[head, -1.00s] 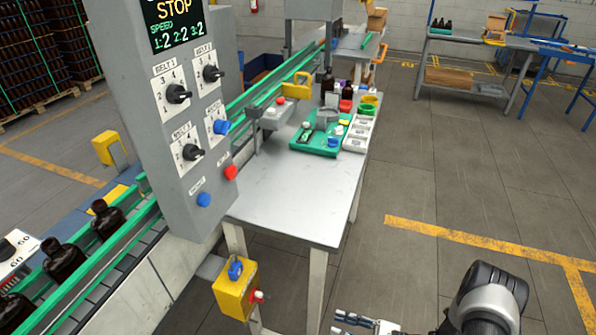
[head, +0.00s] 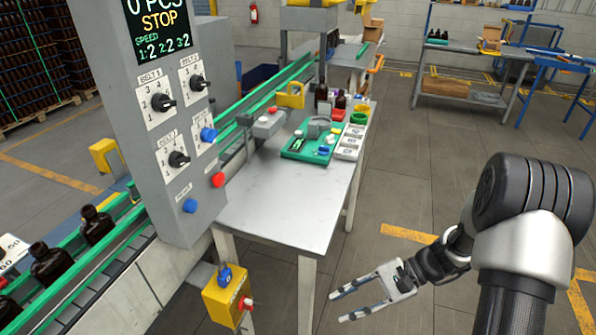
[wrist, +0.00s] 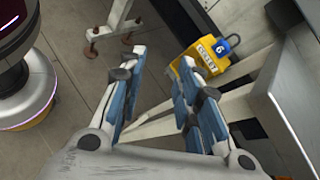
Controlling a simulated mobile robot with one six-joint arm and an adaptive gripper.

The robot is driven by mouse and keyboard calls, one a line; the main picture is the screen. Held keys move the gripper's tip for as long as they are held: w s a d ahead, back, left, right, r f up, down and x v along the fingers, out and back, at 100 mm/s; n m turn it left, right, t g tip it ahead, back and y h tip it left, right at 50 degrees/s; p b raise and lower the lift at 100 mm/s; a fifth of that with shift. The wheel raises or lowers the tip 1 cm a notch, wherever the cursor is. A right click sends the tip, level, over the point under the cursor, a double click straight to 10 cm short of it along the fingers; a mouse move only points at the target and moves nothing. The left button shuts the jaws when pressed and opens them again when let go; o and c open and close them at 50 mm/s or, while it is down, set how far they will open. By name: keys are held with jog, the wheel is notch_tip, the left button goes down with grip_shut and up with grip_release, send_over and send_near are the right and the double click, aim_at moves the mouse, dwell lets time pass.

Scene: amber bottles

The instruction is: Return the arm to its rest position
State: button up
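My gripper (head: 343,304) is in the lower right of the head view, over the floor to the right of the steel table's front leg. Its two fingers are spread apart with nothing between them. My arm stands bent at the right edge of the head view. In the wrist view my gripper (wrist: 158,75) also shows open and empty, with blue-padded fingers. Bare floor and pale table legs show beyond the fingers.

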jog(key=s+d+r+n+t+h, duration=0.1)
jog(key=s+r+n+t+h, duration=0.2)
jog(key=r, duration=0.7)
jog(key=s+d+r+n+t+h, duration=0.1)
jog(key=s+r+n+t+h, duration=0.3)
jog(key=s+r+n+h, duration=0.4)
jog(key=shift+s+d+r+n+h, duration=0.35)
jog(key=shift+s+r+h, duration=0.25)
jog(key=shift+s+r, duration=1.25)
jog(key=shift+s+f, duration=0.3)
jog(key=shift+f, duration=0.1)
